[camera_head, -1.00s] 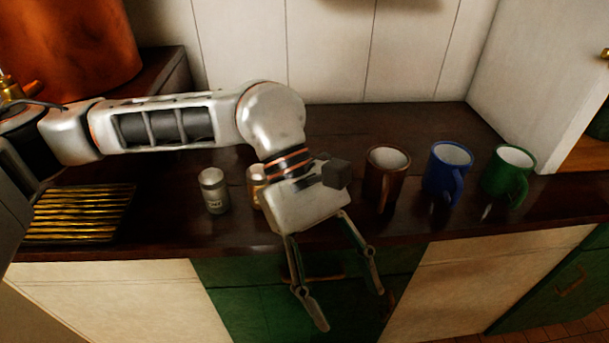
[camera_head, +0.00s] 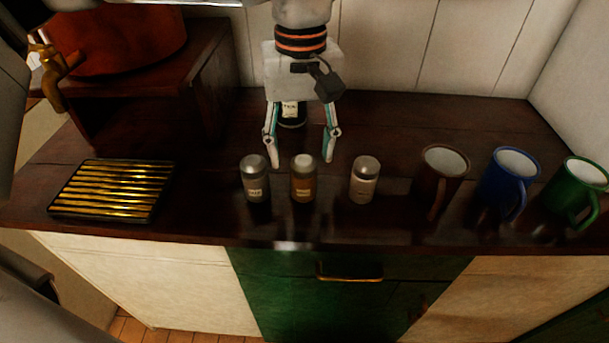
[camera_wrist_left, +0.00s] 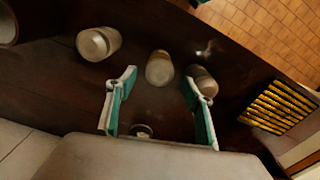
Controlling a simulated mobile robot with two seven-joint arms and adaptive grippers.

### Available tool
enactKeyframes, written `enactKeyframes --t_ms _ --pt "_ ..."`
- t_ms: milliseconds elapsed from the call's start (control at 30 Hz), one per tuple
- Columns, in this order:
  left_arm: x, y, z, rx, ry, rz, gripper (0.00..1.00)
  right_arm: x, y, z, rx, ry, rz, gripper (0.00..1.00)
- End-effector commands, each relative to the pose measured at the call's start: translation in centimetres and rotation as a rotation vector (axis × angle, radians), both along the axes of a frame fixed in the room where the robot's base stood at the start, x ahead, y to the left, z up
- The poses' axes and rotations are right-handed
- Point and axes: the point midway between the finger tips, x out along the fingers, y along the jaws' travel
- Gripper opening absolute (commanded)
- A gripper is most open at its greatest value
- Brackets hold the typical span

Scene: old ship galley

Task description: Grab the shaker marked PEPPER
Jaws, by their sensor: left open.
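Three small metal-capped shakers stand upright in a row on the dark counter: a dark one (camera_head: 255,182) at left, a brown one (camera_head: 303,184) in the middle, a pale one (camera_head: 365,186) at right. Their labels are too blurred to read surely. A fourth, dark container with a white label (camera_head: 290,110) stands behind them, partly hidden by my left gripper. My left gripper (camera_head: 301,158) is open and empty, fingers pointing down, behind the row. In the left wrist view the middle shaker (camera_wrist_left: 159,69) appears beyond the fingertips, and a round top (camera_wrist_left: 141,131) shows between the fingers.
Brown (camera_head: 441,175), blue (camera_head: 508,180) and green (camera_head: 577,192) mugs stand to the right. A brass-slatted rack (camera_head: 113,190) lies at left, before a wooden box (camera_head: 165,90) under a copper vessel (camera_head: 115,40). The counter's front edge is close to the shakers.

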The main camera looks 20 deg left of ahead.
Motion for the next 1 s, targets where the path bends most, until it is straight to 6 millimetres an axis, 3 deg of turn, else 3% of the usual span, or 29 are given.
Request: enactKeyframes --t_ms 333,600,633,800,1000 --pt "-0.5 -0.5 -4.5 -0.001 0.005 0.0 0.52 -0.1 0.0 -0.6 -0.003 0.004 0.002 0.4" --pt "-0.4 -0.5 -4.9 -0.002 -0.001 0.001 0.52 0.1 0.0 -0.3 -0.003 -0.003 0.003 0.4" --pt "-0.4 -0.5 -4.9 -0.002 -0.001 0.001 0.49 0.1 0.1 -0.3 -0.003 -0.003 0.003 0.4" --pt "-0.5 -0.5 -4.9 -0.001 0.0 0.001 0.08 0.1 0.1 -0.3 -0.002 -0.003 0.004 0.4" --pt "-0.4 -0.5 -4.9 -0.001 0.0 0.0 0.08 0.1 0.1 -0.3 -0.001 -0.003 0.003 0.4"
